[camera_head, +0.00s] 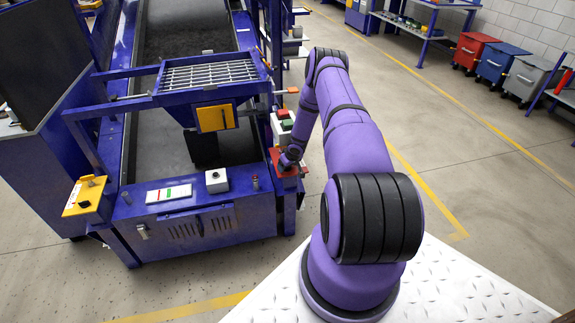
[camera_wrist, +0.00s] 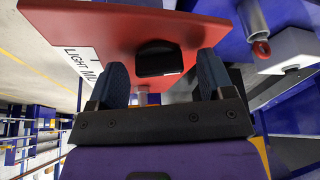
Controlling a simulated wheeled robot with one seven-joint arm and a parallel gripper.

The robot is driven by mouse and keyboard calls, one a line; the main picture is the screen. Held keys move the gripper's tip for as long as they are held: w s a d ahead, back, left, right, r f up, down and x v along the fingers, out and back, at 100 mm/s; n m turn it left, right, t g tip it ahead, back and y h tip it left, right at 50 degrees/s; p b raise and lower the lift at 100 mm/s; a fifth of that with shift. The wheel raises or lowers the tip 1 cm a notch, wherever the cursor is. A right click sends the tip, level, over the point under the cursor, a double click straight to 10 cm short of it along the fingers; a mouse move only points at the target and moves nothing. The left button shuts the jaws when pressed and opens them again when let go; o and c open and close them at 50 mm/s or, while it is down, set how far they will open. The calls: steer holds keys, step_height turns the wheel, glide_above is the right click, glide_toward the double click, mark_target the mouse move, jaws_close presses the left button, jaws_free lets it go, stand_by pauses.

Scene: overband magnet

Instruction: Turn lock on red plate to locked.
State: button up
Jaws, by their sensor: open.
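The red plate (camera_head: 274,157) is at the right front corner of the blue machine, largely hidden by my arm in the head view. In the wrist view the red plate (camera_wrist: 120,30) fills the upper middle. A white label on it reads "LIGHT M", with the rest cut off. The lock, a black rounded knob (camera_wrist: 159,58), sits on the plate. My gripper (camera_wrist: 162,66) is open, with one dark finger to each side of the knob and visible gaps between. I cannot tell the lock's set position. In the head view my gripper (camera_head: 290,160) is at the plate.
A yellow plate (camera_head: 84,198) is at the machine's left corner. A grey box with a button (camera_head: 216,181) and a white panel (camera_head: 168,194) sit on the front ledge. In the wrist view a metal post with a red tip (camera_wrist: 261,48) stands right of the red plate.

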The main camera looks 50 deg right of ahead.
steer(key=shift+a+f+m, duration=0.1)
steer(key=shift+a+m, duration=0.05)
steer(key=shift+m, duration=0.25)
